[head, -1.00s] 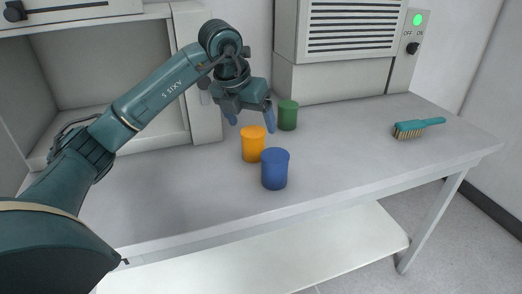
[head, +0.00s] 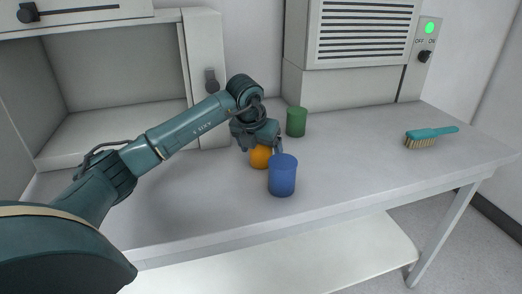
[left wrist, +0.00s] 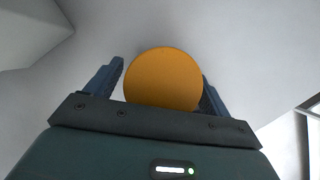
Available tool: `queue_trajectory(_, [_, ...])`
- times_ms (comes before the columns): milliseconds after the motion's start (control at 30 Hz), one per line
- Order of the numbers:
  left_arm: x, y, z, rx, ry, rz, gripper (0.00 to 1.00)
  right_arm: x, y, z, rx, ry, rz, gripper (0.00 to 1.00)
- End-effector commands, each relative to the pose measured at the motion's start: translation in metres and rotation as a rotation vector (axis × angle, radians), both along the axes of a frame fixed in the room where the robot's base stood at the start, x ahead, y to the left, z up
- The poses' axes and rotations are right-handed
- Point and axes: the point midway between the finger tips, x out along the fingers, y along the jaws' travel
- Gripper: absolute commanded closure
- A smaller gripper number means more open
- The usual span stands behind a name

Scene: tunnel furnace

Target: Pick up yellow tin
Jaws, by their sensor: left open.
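The yellow tin (head: 261,157) is an orange-yellow cylinder standing on the table, partly hidden behind my left gripper and the blue tin. My left gripper (head: 262,148) is lowered around it. In the left wrist view the round top of the yellow tin (left wrist: 163,80) lies between the two blue fingers of my left gripper (left wrist: 162,90). The fingers are open, one on each side of it. A small gap shows at the left finger; the right finger is partly hidden by the tin. My right gripper is not in view.
A blue tin (head: 283,176) stands close in front of the yellow tin, to the right. A green tin (head: 296,122) stands behind to the right. A teal brush (head: 431,137) lies at the right of the table (head: 363,150). Open cabinet and vented furnace stand behind.

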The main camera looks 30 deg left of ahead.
Motion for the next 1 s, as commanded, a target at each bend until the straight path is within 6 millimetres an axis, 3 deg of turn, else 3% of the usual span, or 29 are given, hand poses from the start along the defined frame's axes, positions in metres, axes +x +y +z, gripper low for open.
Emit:
queue_trajectory(333, [0.0036,0.0007,-0.0084,0.002,-0.002,-0.001,0.19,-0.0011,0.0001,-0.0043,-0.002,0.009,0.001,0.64])
queue_trajectory(1000, [0.0035,0.0007,-0.0078,0.0,-0.002,0.0,0.74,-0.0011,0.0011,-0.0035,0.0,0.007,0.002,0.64])
